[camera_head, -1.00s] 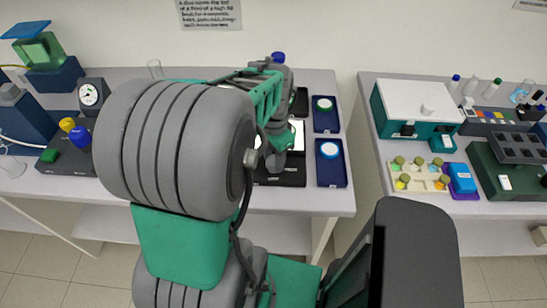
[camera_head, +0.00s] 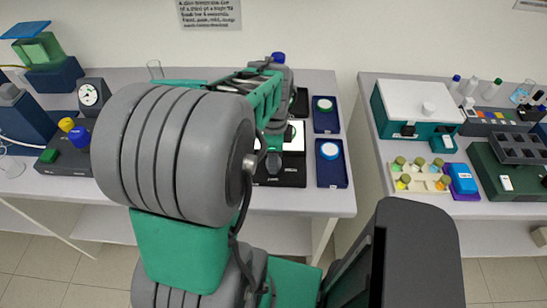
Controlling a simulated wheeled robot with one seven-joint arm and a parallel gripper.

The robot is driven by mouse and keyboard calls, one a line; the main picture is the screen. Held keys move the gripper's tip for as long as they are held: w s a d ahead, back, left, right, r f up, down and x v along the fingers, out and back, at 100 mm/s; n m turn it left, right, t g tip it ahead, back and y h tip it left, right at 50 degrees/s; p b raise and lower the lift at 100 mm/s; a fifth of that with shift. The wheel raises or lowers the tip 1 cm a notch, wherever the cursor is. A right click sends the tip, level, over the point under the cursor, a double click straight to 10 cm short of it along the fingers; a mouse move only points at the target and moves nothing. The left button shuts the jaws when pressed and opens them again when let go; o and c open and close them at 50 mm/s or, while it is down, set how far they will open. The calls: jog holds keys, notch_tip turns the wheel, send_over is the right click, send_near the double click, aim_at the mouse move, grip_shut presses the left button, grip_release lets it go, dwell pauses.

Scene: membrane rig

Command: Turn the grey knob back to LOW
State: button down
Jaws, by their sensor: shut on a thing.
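A black light box (camera_head: 294,168) with a lit white panel lies near the front of the left bench. My gripper (camera_head: 273,163) is lowered over the front of this box, left of its middle, and looks dark and small here. It is shut on the grey knob there. The knob itself is mostly hidden by my gripper and wrist, so I cannot read where it points. Small white labels (camera_head: 290,181) show on the front of the box, too small to read. My large grey arm joint covers the bench to the left.
Two navy trays with round discs, a rear one (camera_head: 326,104) and a front one (camera_head: 343,177), stand just right of the box. A dark box with coloured knobs (camera_head: 50,156) and a gauge (camera_head: 89,94) stand left. A gap separates the right bench (camera_head: 372,119).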

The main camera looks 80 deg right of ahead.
jog(key=shift+d, duration=0.1)
dwell(0.3)
jog(key=c, duration=0.9)
grip_release()
jog(key=shift+o, duration=0.2)
notch_tip(320, 180, up, 8)
jog(key=shift+f+b, duration=0.1)
jog(key=shift+b, duration=0.4)
